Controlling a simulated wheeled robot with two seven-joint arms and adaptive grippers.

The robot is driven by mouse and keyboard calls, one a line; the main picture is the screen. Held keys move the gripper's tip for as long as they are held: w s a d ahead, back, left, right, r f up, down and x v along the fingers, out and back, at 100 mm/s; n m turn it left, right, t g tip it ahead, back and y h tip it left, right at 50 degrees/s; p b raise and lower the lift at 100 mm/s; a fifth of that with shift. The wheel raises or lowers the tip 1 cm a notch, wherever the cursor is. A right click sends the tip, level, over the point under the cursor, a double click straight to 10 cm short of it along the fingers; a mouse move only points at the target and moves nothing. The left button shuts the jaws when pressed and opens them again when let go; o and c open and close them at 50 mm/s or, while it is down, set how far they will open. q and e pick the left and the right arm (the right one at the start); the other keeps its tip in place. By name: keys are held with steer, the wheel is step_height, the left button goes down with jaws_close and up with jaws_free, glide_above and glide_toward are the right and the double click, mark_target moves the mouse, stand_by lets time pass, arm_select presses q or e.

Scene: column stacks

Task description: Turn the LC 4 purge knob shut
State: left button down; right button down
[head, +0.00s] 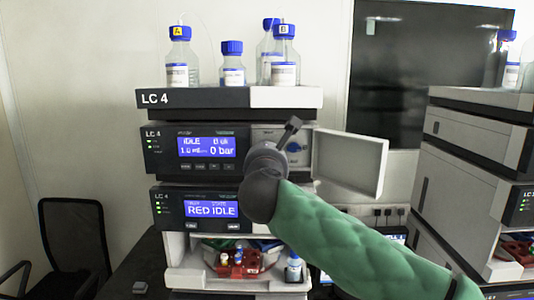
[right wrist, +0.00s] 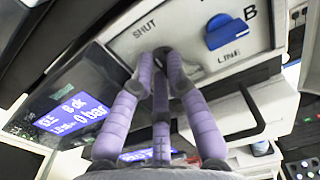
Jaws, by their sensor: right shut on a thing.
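The LC 4 stack (head: 210,98) stands in the middle of the head view. Its pump module (head: 160,140) shows IDLE and 0 bar, also seen on the tilted display (right wrist: 65,112) in the right wrist view. My right gripper (head: 290,132) reaches the module's right-hand panel. In the right wrist view its purple fingers (right wrist: 162,60) are shut just below the SHUT label, on what appears to be the purge knob, mostly hidden between the fingertips. The knob's angle cannot be read. A blue LINE selector knob (right wrist: 226,32) sits beside it, apart from the fingers. My left gripper is out of view.
A white door flap (head: 350,162) stands open right of the panel. Bottles (head: 178,60) stand on top of the stack. The lower module (head: 170,208) reads RED IDLE. An open bay below holds a red rack (head: 238,266). Another stack (head: 465,150) stands at right.

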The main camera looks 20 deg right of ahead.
steer(key=shift+f, duration=0.15)
steer(key=c, duration=1.2)
jaws_free()
steer(key=v, duration=1.2)
